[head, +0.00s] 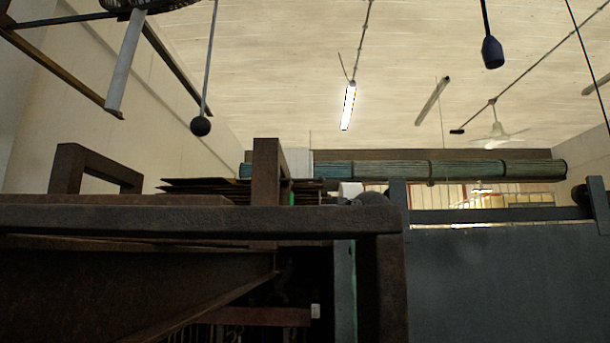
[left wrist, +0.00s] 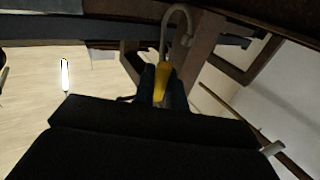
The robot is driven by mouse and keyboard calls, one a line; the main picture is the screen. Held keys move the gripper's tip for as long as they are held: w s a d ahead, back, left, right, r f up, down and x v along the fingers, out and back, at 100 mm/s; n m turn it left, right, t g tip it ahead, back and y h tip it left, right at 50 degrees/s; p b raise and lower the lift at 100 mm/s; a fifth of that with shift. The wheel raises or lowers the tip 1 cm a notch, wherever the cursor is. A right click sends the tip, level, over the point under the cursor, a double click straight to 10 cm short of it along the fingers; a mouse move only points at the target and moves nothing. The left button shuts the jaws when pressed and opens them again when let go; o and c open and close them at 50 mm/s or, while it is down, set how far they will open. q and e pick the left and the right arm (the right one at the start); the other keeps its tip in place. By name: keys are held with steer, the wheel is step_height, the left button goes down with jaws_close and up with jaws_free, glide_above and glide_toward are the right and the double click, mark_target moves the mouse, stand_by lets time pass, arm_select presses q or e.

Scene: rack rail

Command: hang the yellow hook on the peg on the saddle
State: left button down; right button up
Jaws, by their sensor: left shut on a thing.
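In the left wrist view, my left gripper (left wrist: 163,88) is shut on the yellow hook (left wrist: 162,78) by its yellow handle. The hook's pale grey curved end rises above the fingers and bends over to the right. Dark beams show around and above that end; I cannot tell whether it touches any of them. I cannot make out the peg or the saddle in either view. Neither gripper shows in the head view.
In the head view, a rusty brown beam frame (head: 200,217) fills the lower left, with upright posts on it. A grey panel (head: 505,280) stands at the lower right. A rod with a dark ball (head: 200,126) hangs at the upper left.

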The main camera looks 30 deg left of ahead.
arm_select(q)
steer(key=s+a+r+g+p, duration=0.1)
steer(key=s+r, duration=0.4)
steer(key=r, duration=0.4)
steer(key=w+a+f+p, duration=0.1)
steer(key=w+a+p, duration=0.4)
steer(key=w+a, duration=0.3)
steer(key=w, duration=0.4)
steer(key=shift+w+f+n+p, duration=0.15)
steer(key=shift+f+n+p, duration=0.15)
steer(key=shift+n+p, duration=0.1)
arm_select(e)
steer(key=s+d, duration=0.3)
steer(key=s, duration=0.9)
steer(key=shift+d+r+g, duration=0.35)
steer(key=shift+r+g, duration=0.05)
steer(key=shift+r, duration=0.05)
arm_select(q)
steer(key=shift+a, duration=0.1)
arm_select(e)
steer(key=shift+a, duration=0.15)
arm_select(q)
steer(key=shift+f, duration=0.25)
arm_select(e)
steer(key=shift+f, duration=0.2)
